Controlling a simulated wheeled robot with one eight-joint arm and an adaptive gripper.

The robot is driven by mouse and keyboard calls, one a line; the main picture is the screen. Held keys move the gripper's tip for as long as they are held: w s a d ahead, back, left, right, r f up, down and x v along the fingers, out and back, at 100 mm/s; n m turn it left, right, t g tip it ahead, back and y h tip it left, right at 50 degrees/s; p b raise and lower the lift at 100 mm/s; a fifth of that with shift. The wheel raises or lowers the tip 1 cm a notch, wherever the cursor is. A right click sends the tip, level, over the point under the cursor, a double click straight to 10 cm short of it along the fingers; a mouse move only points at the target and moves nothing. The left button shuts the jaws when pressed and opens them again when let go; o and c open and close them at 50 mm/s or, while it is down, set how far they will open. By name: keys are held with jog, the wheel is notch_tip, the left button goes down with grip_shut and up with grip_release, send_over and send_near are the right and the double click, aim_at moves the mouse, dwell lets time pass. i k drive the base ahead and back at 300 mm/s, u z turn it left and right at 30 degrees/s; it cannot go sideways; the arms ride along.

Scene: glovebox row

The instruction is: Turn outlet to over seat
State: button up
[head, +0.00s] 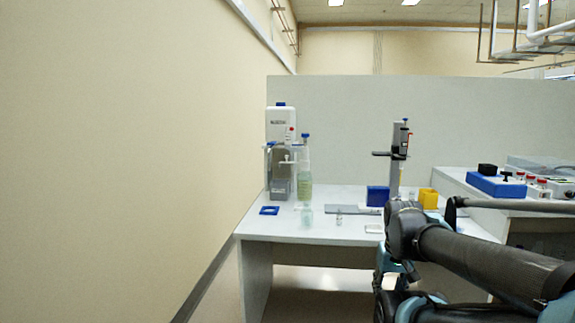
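A clear bottle of pale green liquid (305,190) stands upright toward the left of the white bench, with a white pump head and blue cap (305,137) on top. A thin white side arm (288,161), which looks like the outlet, sticks out to the left from it in front of a taller white unit. A small blue square frame (269,210), possibly the seat, lies on the bench to the left of the bottle. The outlet's exact end is too small to make out. My dark arm fills the lower right; I cannot make out my gripper's fingers.
The tall white unit (281,125) stands behind the bottle. A small clear vessel (306,216) stands in front of it. A stand (396,160), a blue block (377,196) and a yellow block (428,198) are farther right. A wall closes the left side; the bench's front left is clear.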

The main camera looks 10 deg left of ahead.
aim_at(286, 157)
jog(key=k, duration=0.6)
jog(key=u, duration=0.3)
jog(key=i, duration=1.45)
jog(key=z, duration=0.25)
